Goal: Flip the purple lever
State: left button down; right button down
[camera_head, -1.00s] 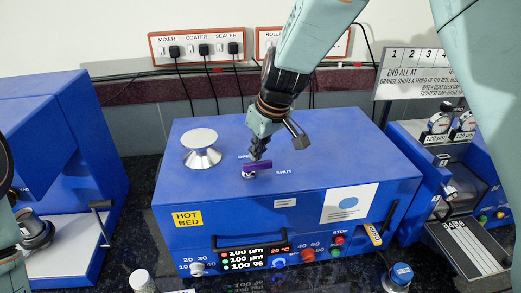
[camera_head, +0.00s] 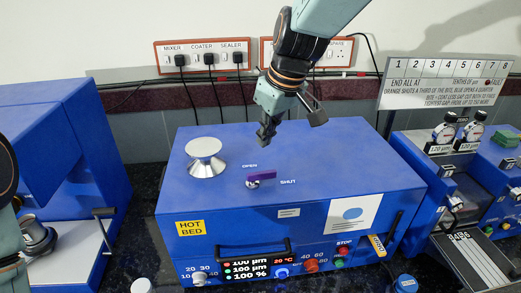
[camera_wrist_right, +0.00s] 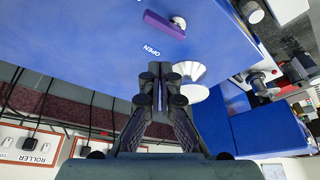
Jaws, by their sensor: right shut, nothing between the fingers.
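The purple lever (camera_head: 262,176) sits on top of the blue hot bed box (camera_head: 330,170). Its pivot is at the left and its bar points right, toward the SHUT label; the OPEN label is above it. It also shows in the right wrist view (camera_wrist_right: 165,24), at the top. My right gripper (camera_head: 266,138) is shut and empty, above and behind the lever, clear of it. In the right wrist view its closed fingers (camera_wrist_right: 160,88) are apart from the lever. My left gripper is not in view; only part of my left arm shows at the left edge.
A silver knob (camera_head: 206,158) stands on the box left of the lever. A handle (camera_head: 252,251) and control buttons are on the box front. Another blue machine (camera_head: 50,130) stands left, and more equipment with dials (camera_head: 445,135) stands right. Plug sockets line the wall.

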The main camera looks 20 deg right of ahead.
jog(key=v, duration=0.3)
jog(key=shift+d+r, duration=0.1)
jog(key=shift+r, duration=0.15)
jog(key=shift+s, duration=0.2)
